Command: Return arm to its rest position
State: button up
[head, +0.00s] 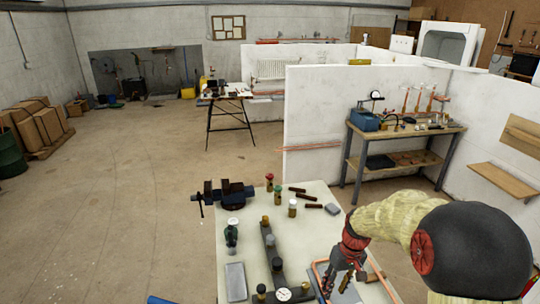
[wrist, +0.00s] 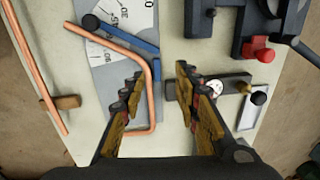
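My gripper (head: 345,272) is over the right front part of the pale workbench (head: 235,212), with my arm coming in from the right. In the wrist view my gripper (wrist: 160,70) has its two fingers spread apart, with nothing held between them. A bent copper pipe (wrist: 156,105) lies below, passing under the gap and partly behind the left finger. The pipe lies by a grey plate with a white scale (wrist: 106,50) and a blue bar (wrist: 118,36). Whether the fingers are clear of the bench surface by much, I cannot tell.
A dark vise (head: 227,193), several capped bottles and a pressure gauge (head: 283,295) stand on the workbench. A straight copper pipe (wrist: 35,65) lies at its edge. White partition walls (head: 320,110) and a tool-covered wooden bench (head: 405,130) stand behind. Open floor (head: 120,190) lies left.

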jog(key=s+r+m+t+b, duration=0.1)
jog(key=s+r+t+b, duration=0.1)
jog(key=s+r, duration=0.7)
jog(key=s+a+r+m+t+h+b, duration=0.1)
jog(key=s+r+t, duration=0.3)
jog(key=s+r, duration=0.6)
jog(key=shift+s+a+r+h+b, duration=0.25)
jog(key=shift+s+b, duration=0.3)
jog(key=shift+s, duration=2.45)
